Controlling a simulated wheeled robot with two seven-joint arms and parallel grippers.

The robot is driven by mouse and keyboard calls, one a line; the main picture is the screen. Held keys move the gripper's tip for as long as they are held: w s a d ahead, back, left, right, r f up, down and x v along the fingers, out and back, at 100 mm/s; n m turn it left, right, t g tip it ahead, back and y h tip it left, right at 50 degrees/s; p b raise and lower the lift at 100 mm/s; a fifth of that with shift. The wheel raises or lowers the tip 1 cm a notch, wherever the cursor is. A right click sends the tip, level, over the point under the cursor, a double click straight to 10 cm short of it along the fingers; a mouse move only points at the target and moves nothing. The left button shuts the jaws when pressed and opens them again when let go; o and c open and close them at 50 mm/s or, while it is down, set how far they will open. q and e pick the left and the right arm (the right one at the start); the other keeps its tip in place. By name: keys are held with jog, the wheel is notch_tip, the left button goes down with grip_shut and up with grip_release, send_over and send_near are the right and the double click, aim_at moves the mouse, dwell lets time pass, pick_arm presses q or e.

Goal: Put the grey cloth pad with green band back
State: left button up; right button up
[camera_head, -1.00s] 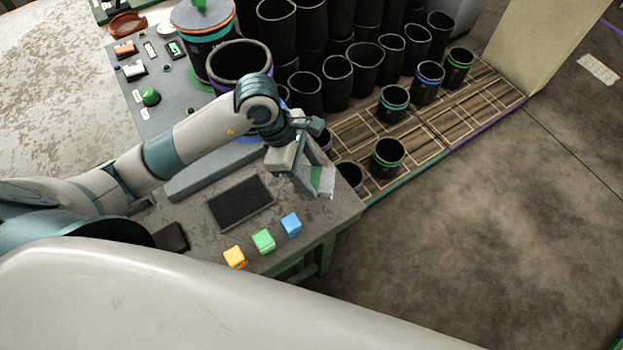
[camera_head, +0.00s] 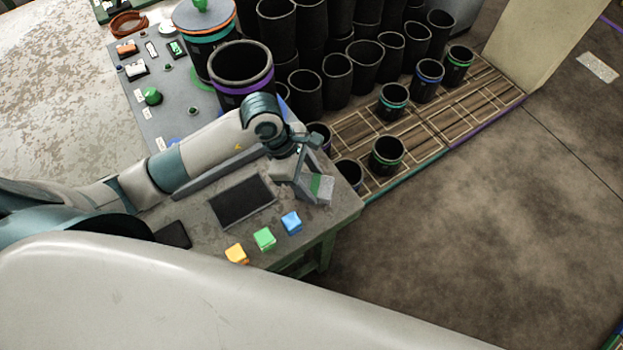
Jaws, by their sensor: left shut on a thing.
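The grey cloth pad with a green band (camera_head: 321,188) is at the right end of the work table (camera_head: 345,205). My left gripper (camera_head: 303,182) is shut on the pad, with its fingers partly hidden by the wrist. I cannot tell whether the pad touches the table top or is just above it. My right gripper is not in view.
A dark flat tray (camera_head: 241,202) lies left of the gripper. Orange (camera_head: 237,254), green (camera_head: 264,239) and blue (camera_head: 291,222) blocks line the table's front edge. Several black sleeves stand on a wooden pallet (camera_head: 440,130) behind.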

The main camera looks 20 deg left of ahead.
pick_arm(q)
jog(key=o, duration=1)
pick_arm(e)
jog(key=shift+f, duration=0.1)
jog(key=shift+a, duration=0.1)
pick_arm(q)
jog(key=shift+r, duration=0.15)
jog(key=shift+a+r, duration=0.1)
jog(key=shift+b+v, duration=1.7)
jog(key=shift+v, duration=4.1)
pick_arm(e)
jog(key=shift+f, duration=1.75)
